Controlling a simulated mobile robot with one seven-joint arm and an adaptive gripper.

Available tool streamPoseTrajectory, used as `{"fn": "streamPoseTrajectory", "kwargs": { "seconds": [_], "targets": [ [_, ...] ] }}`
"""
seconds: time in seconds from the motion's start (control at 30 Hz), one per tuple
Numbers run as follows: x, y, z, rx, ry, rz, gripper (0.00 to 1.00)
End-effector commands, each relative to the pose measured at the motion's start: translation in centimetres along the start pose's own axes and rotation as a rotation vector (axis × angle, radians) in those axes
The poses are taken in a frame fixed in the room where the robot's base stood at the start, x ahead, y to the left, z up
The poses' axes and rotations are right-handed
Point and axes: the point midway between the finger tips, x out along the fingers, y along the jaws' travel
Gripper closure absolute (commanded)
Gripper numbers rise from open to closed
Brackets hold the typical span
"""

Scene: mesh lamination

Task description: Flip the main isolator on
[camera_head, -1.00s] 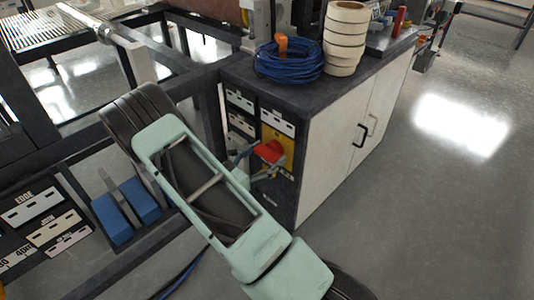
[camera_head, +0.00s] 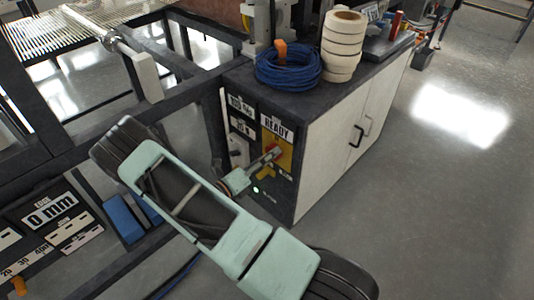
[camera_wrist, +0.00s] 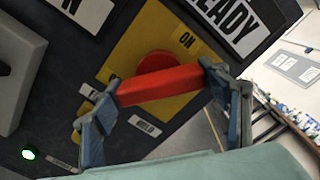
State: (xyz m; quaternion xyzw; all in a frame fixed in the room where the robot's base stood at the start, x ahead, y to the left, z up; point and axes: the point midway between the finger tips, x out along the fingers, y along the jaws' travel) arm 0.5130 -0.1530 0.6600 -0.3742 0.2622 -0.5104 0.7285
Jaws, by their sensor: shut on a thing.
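The main isolator is a red rotary handle (camera_wrist: 160,84) on a yellow plate (camera_wrist: 150,45) marked ON, set in a dark panel. In the head view the handle (camera_head: 279,150) and plate (camera_head: 286,160) are partly hidden by my gripper (camera_head: 272,156). In the wrist view my gripper (camera_wrist: 158,82) has its fingers at the two ends of the red bar and is shut on it. The bar lies nearly level in that view, its right end slightly higher. The ON label is above its right half. A READY sign (camera_wrist: 228,18) shows above the plate.
A green lamp (camera_wrist: 28,153) glows on the panel. The pale cabinet (camera_head: 335,150) carries a blue cable coil (camera_head: 288,68) and stacked tape rolls (camera_head: 343,45). Dark frame bars (camera_head: 185,97) stand left of the panel. Open floor (camera_head: 440,200) lies to the right.

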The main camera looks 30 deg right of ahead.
Motion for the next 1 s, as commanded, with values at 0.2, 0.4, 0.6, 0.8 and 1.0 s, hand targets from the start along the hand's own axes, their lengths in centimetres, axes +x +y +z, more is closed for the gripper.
{"fn": "streamPoseTrajectory", "kwargs": {
  "seconds": [0.2,0.4,0.6,0.8,1.0],
  "targets": [
    [-0.05,-0.14,0.07,-0.204,0.0,0.0,0.55],
    [-0.04,-0.12,-0.01,-0.374,0.001,0.0,0.55],
    [-0.04,-0.04,-0.03,-0.507,0.001,0.001,0.55],
    [-0.05,-0.01,-0.03,-0.591,0.0,0.001,0.55],
    [-0.05,0.01,-0.06,-0.631,0.001,0.001,0.55]
  ]
}}
